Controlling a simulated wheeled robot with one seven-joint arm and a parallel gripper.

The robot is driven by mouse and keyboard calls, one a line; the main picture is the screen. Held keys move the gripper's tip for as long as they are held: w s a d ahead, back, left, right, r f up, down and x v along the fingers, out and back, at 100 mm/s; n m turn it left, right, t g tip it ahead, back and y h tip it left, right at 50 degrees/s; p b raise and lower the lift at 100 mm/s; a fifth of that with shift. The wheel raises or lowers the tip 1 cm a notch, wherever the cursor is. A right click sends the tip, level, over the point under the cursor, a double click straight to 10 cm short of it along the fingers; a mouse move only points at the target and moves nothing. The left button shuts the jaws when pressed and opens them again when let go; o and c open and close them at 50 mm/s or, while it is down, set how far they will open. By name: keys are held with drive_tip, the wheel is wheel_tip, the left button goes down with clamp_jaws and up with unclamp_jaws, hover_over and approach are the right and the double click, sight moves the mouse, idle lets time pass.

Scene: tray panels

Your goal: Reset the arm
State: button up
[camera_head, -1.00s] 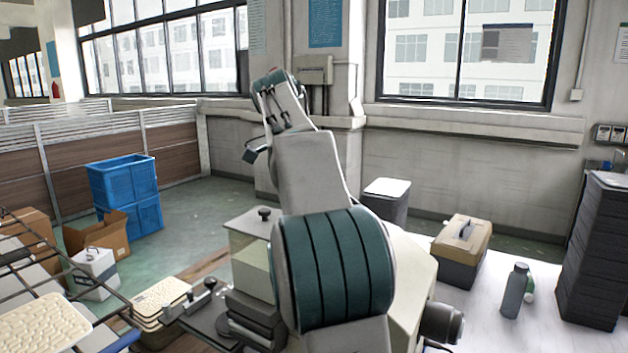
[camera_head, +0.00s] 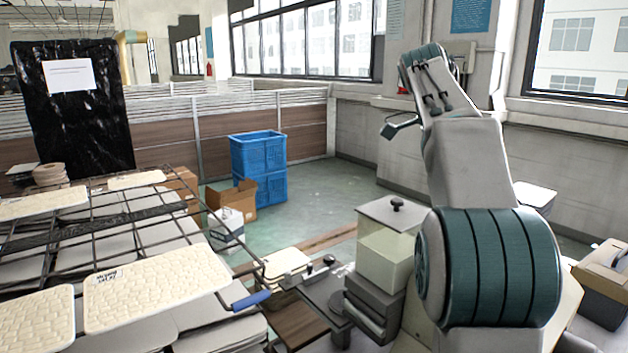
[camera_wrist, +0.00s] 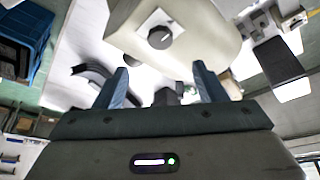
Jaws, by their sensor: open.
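My gripper (camera_wrist: 160,90) shows in the wrist view with its two fingers spread apart and nothing between them. Beyond the fingers is a pale rounded body with a dark round knob; I cannot tell what it is. In the head view my arm is folded upward on the right side, and part of what seems to be my gripper (camera_head: 400,128) sticks out to the left of the upper arm, up in the air and clear of the table things. The fingers are too small there to make out.
A wire rack (camera_head: 110,225) with cream textured panels (camera_head: 158,288) fills the lower left. A lidded clear box (camera_head: 388,250) stands close left of my arm. Blue crates (camera_head: 258,155) and a cardboard box (camera_head: 238,200) are on the floor behind. A toolbox (camera_head: 603,285) is at the right edge.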

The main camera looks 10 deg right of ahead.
drive_tip(key=s+a+f+n+t+y, duration=0.2)
drive_tip(key=s+a+f+n, duration=0.6)
drive_tip(key=s+f+n, duration=0.2)
drive_tip(key=s+a+f+n+t+y, duration=0.2)
drive_tip(key=s+a+f+n, duration=0.6)
drive_tip(key=f, duration=0.7)
drive_tip(key=s+n, duration=0.2)
drive_tip(key=shift+s+a+f+t, duration=0.2)
drive_tip(key=shift+s+a+t, duration=0.1)
drive_tip(key=shift+a+t, duration=0.1)
